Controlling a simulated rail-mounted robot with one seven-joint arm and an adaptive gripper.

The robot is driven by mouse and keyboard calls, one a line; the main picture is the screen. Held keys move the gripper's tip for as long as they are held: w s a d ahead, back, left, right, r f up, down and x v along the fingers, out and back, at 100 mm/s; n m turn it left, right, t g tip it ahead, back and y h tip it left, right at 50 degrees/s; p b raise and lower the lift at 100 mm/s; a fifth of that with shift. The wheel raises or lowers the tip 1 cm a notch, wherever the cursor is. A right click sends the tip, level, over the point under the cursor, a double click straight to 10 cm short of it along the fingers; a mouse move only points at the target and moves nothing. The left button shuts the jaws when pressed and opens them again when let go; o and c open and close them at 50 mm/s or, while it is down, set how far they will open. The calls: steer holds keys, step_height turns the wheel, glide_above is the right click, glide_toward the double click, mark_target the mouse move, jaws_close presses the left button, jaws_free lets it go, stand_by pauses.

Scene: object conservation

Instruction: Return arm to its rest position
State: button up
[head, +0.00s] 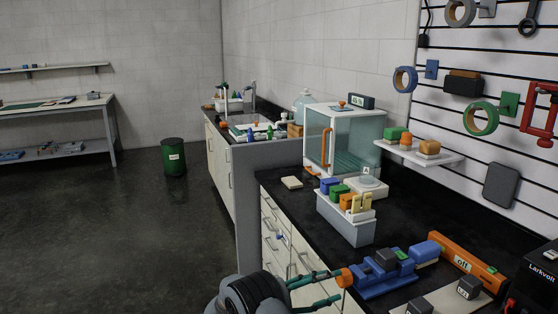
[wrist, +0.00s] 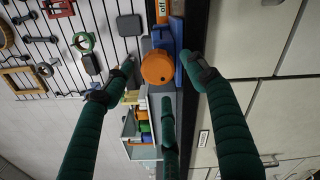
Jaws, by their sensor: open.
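My gripper (head: 326,286) is at the bottom of the head view, its dark wrist and green fingers pointing right, in front of the bench edge. In the wrist view its green fingers (wrist: 158,75) are spread open with nothing between them. An orange round knob (wrist: 157,67) shows beyond and between the fingertips. It is at the near end of a blue vise (head: 385,283) on the bench; the knob (head: 345,277) appears close to the fingertips in the head view. I cannot tell whether any finger touches it.
The black bench (head: 300,206) carries a grey bin (head: 345,222) of coloured blocks, a glass-fronted cabinet (head: 345,140) and an orange "off" bar (head: 466,262). Drawers (head: 272,225) lie below. Tools hang on the slatted wall at right. Open floor (head: 100,225) lies to the left.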

mark_target(338, 279)
steer(key=x, duration=0.4)
steer(key=shift+w+d, duration=0.15)
steer(key=shift+d, duration=0.25)
steer(key=shift+a+n, duration=0.1)
steer(key=shift+n, duration=0.3)
stand_by(0.4)
steer(key=s+a+n+y+b, duration=0.1)
steer(key=s+a+n+y, duration=0.15)
steer(key=a, duration=0.45)
steer(key=s+d+f+g+y+b, duration=0.15)
steer(key=s+f+b, duration=0.35)
steer(key=f+b, duration=0.55)
steer(key=s+f+g+y+b, duration=0.1)
steer(key=s+f+y+b, duration=0.25)
steer(key=f+b, duration=0.7)
steer(key=s+f+g+y+b, duration=0.15)
steer(key=s+f+b, duration=0.5)
steer(key=f, duration=0.85)
steer(key=s+a+f+m+y+b, duration=0.1)
steer(key=s+f+y+b, duration=0.2)
steer(key=s+f+b, duration=0.6)
steer(key=s+a+f+m+g+y+b, duration=0.1)
steer(key=s+f+y+b, duration=0.3)
steer(key=s+f+b, duration=0.5)
steer(key=s+a+f+m+y+b, duration=0.3)
steer(key=s+f+b, duration=0.6)
steer(key=f+b, duration=0.7)
steer(key=shift+s+g+y+b, duration=0.2)
steer(key=shift+g+y+b, duration=0.15)
steer(key=shift+b, duration=0.4)
